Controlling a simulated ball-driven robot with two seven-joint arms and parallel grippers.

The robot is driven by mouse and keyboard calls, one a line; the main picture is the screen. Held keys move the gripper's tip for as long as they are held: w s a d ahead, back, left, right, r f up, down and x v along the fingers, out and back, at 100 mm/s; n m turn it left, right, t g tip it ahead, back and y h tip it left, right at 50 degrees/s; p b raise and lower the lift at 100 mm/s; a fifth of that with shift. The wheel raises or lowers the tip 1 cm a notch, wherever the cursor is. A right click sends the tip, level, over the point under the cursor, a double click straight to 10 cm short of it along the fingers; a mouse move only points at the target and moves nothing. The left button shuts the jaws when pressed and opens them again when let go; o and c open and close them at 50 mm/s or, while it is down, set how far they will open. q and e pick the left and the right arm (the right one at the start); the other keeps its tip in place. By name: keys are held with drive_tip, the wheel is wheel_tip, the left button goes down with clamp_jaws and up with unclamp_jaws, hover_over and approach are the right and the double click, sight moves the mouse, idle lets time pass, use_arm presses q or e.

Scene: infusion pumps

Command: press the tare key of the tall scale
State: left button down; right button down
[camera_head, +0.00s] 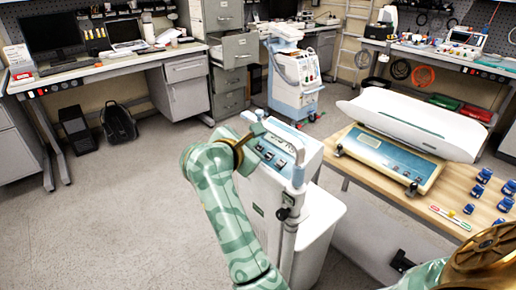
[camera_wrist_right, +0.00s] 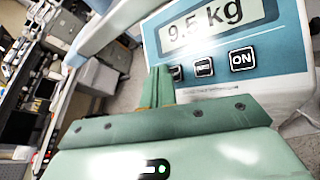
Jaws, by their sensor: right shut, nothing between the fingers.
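The tall scale (camera_head: 268,190) is a white unit with a blue-grey control panel, standing in the middle of the head view. In the right wrist view its display (camera_wrist_right: 218,22) reads 9.5 kg. Below the display is a row of dark keys: an ON key (camera_wrist_right: 242,59) at right, a middle key (camera_wrist_right: 204,66) with a label too small to read, and a left key (camera_wrist_right: 177,73) partly hidden by my fingers. My right gripper (camera_head: 260,130) is shut and empty. In the right wrist view its fingertips (camera_wrist_right: 160,70) overlap the left key's edge; contact cannot be told. My left gripper is out of view.
A low scale with a white tray (camera_head: 415,122) sits on a wooden table (camera_head: 345,180) at right, beside several blue items (camera_head: 484,176). A wheeled machine (camera_head: 296,80) and drawer cabinets (camera_head: 234,65) stand behind.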

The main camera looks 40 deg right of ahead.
drive_tip(key=shift+d+f, duration=0.2)
drive_tip(key=shift+f, duration=0.15)
drive_tip(key=shift+d+f+b, duration=0.15)
drive_tip(key=shift+f+b, duration=0.15)
drive_tip(key=shift+b, duration=0.2)
idle(0.4)
drive_tip(key=shift+r, duration=0.15)
drive_tip(key=shift+a+r+p, duration=0.4)
drive_tip(key=shift+r, duration=0.15)
drive_tip(key=a+r+p, duration=0.1)
drive_tip(key=r, duration=0.1)
drive_tip(key=a+r+p, duration=0.1)
drive_tip(key=r, duration=0.1)
drive_tip(key=shift+s+a+r+p, duration=0.1)
drive_tip(key=shift+a+r+p, duration=0.1)
drive_tip(key=shift+p, duration=0.15)
